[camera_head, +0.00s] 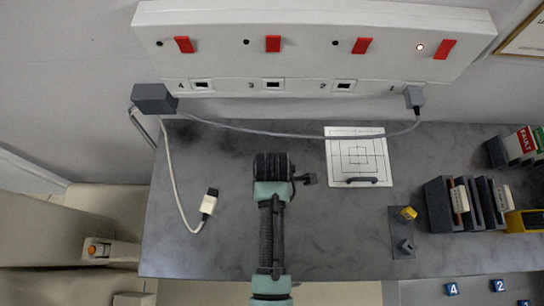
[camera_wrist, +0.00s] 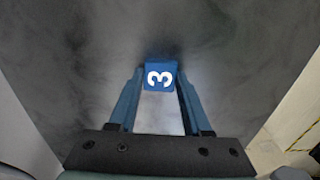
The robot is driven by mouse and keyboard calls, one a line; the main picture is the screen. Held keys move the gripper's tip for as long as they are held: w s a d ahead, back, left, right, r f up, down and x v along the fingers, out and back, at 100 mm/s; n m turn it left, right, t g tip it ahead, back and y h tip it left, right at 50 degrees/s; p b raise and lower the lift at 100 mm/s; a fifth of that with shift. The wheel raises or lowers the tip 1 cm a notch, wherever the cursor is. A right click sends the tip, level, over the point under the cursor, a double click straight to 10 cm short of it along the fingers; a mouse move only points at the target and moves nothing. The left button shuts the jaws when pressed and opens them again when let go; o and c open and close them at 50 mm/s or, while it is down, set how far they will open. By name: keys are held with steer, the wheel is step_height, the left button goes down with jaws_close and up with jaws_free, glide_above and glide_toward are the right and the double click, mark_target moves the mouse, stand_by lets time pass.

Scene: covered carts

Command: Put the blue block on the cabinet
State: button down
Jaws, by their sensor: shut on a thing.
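A blue block (camera_wrist: 160,77) with a white 3 on its face sits between the fingertips of my gripper (camera_wrist: 160,84) in the wrist view. My gripper is shut on it, with a dark grey mottled surface behind. In the head view my arm reaches over the grey worktop (camera_head: 225,245); its fingertips and the held block are hidden. Blue blocks numbered 4 (camera_head: 452,289) and 2 (camera_head: 498,285) lie on a grey top (camera_head: 425,293) at the lower right, with part of another at the edge. I cannot tell which piece is the cabinet.
A white wall panel (camera_head: 310,50) with red switches and sockets runs along the back. A grey cable (camera_head: 290,135) crosses the worktop, and a white connector (camera_head: 208,204) lies left. A white plate (camera_head: 358,157) and black card racks (camera_head: 440,207) stand right. Beige furniture (camera_head: 50,225) is lower left.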

steer(key=shift+c, duration=1.7)
jaws_free()
steer(key=shift+r, duration=0.1)
step_height(320, 180, up, 12)
